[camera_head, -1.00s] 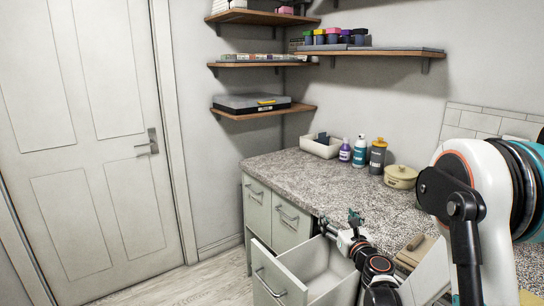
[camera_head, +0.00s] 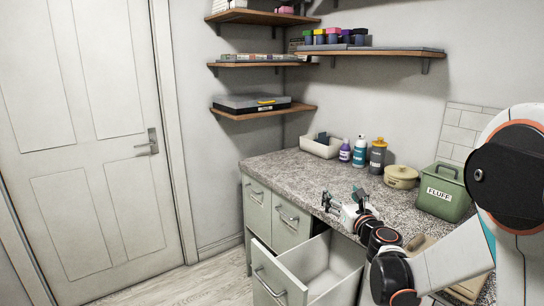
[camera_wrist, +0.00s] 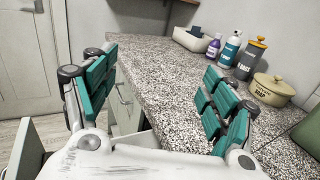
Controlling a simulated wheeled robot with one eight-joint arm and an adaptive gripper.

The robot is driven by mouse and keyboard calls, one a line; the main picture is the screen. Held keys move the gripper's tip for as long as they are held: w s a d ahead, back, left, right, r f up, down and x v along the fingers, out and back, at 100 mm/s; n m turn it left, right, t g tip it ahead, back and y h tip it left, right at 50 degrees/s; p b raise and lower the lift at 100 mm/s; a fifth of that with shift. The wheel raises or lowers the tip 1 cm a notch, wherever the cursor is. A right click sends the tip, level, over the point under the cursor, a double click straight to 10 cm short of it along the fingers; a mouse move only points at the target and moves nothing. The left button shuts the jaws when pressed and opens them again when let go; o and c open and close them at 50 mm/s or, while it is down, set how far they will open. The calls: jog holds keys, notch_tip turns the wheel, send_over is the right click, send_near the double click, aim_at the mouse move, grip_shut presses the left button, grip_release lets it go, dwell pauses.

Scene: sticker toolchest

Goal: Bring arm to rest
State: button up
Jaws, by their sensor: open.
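My gripper (camera_head: 345,198) is near the front edge of the speckled countertop (camera_head: 285,175), above the back of the open drawer (camera_head: 318,268). In the wrist view my gripper (camera_wrist: 155,95) has its two teal-padded fingers spread wide apart, with nothing between them. The countertop edge and the grey cabinet fronts (camera_wrist: 124,105) show through the gap. My arm reaches in from the right of the head view. My gripper holds nothing.
The counter holds a white bin (camera_head: 321,146), several bottles (camera_head: 359,152), a cream lidded pot (camera_head: 401,176) and a green "FLUFF" box (camera_head: 443,192). Wall shelves (camera_head: 263,112) carry a grey case. A closed door (camera_head: 95,150) is at left. Floor (camera_head: 205,288) before the cabinets is clear.

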jog(key=s+d+r+m+g+h, duration=0.1)
jog(key=s+d+r+m+h, duration=0.3)
jog(key=s+m, duration=0.5)
jog(key=s+d+r+m+g+h, duration=0.25)
jog(key=s+r+m+h, duration=0.2)
jog(key=m, duration=0.75)
jog(key=s+a+f+m+g+y, duration=0.1)
jog(key=s+f+m, duration=0.3)
jog(key=s, duration=0.5)
jog(key=s+a+f+m+g+y, duration=0.2)
jog(key=s+a+f+m+g, duration=0.2)
jog(key=s+m, duration=0.3)
jog(key=s+a+f+m+g+y, duration=0.2)
jog(key=s+a+f+m, duration=0.1)
jog(key=s, duration=0.8)
jog(key=f+m, duration=0.1)
jog(key=m, duration=0.1)
jog(key=shift+f+m, duration=0.2)
jog(key=shift+m, duration=0.1)
